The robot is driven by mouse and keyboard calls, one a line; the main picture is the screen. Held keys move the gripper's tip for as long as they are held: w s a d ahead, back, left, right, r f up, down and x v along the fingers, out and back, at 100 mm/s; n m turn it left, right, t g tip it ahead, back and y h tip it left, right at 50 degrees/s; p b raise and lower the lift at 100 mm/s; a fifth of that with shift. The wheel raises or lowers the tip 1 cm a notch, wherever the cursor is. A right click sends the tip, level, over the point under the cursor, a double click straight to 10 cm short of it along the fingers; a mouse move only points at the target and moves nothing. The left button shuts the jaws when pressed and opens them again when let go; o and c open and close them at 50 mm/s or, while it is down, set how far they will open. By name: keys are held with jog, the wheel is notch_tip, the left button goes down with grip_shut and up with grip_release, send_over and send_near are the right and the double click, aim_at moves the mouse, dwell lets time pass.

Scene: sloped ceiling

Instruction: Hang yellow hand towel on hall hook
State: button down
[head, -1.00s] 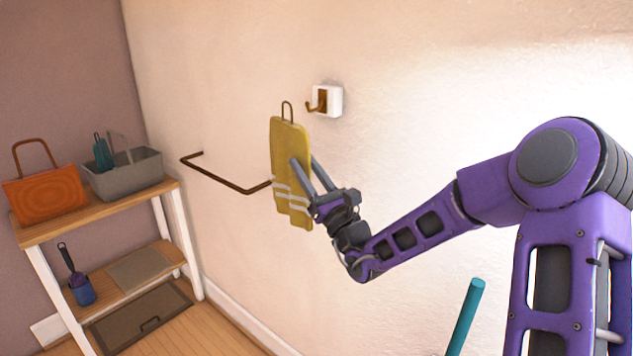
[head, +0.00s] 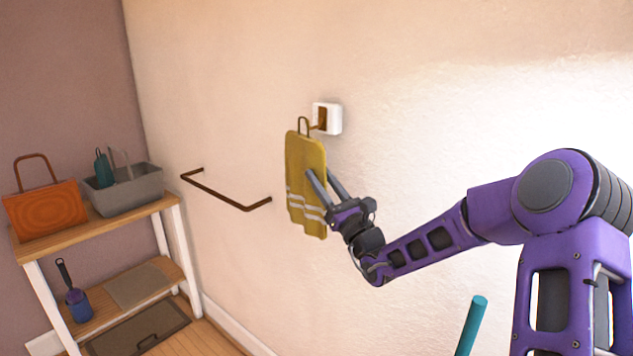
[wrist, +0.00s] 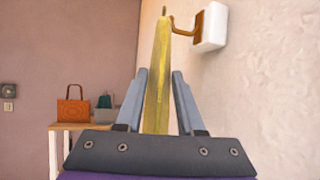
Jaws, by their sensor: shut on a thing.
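The yellow hand towel (head: 306,165), with pale stripes near its lower end and a brown loop (head: 303,122) at its top, hangs upright from my gripper (head: 318,181). My gripper is shut on the towel. The wrist view shows the towel (wrist: 158,80) edge-on between the two fingers (wrist: 160,75). The hall hook (head: 322,119) is brown on a white wall plate (head: 334,118). The loop overlaps the hook's tip in the head view. In the wrist view the hook (wrist: 183,28) reaches the towel's top; I cannot tell whether the loop is over it.
A brown wall bar (head: 225,196) is left of the towel. A wooden shelf unit (head: 100,231) at the left holds an orange bag (head: 45,208) and a grey caddy (head: 128,192). A teal pole (head: 472,325) stands at the lower right. The wall right of the hook is clear.

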jog(key=shift+w+d+f+b, duration=0.25)
jog(key=shift+w+d+b, duration=0.15)
jog(key=shift+w+d, duration=0.5)
jog(key=shift+w+d+f, duration=0.2)
jog(key=shift+w+f, duration=0.3)
jog(key=shift+f, duration=0.2)
jog(key=shift+c, duration=2.2)
grip_release()
jog(key=shift+f, duration=0.1)
